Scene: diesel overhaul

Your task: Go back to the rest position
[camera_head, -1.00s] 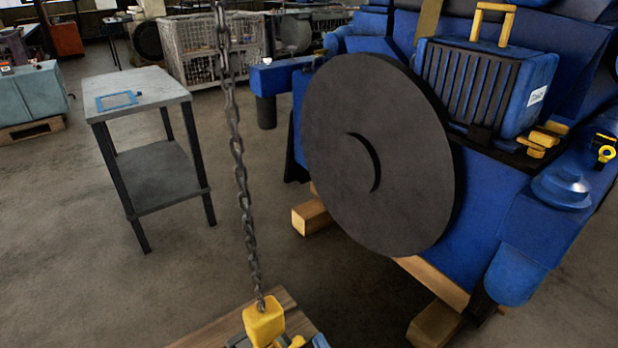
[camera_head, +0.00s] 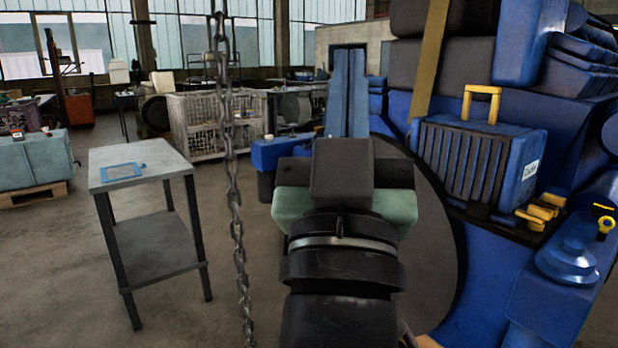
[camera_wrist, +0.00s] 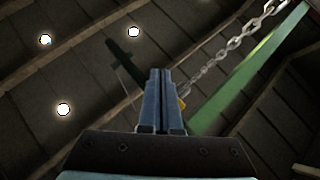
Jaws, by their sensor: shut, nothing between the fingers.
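My gripper (camera_head: 347,58) stands in the middle of the head view, on my raised arm, with its blue fingers pointing up. It is in front of the blue engine (camera_head: 490,275) and hides much of the engine's dark disc (camera_head: 437,265). In the wrist view my gripper (camera_wrist: 160,76) shows its two fingers side by side, closed together, with nothing held. The wrist view looks up at the ceiling.
A chain (camera_head: 235,200) hangs left of my arm; the wrist view shows a chain (camera_wrist: 225,50) beside a green beam (camera_wrist: 245,80). A grey side table (camera_head: 140,165) bears a blue-framed item (camera_head: 123,171). A wire crate (camera_head: 215,125) stands behind. Floor is clear around the table.

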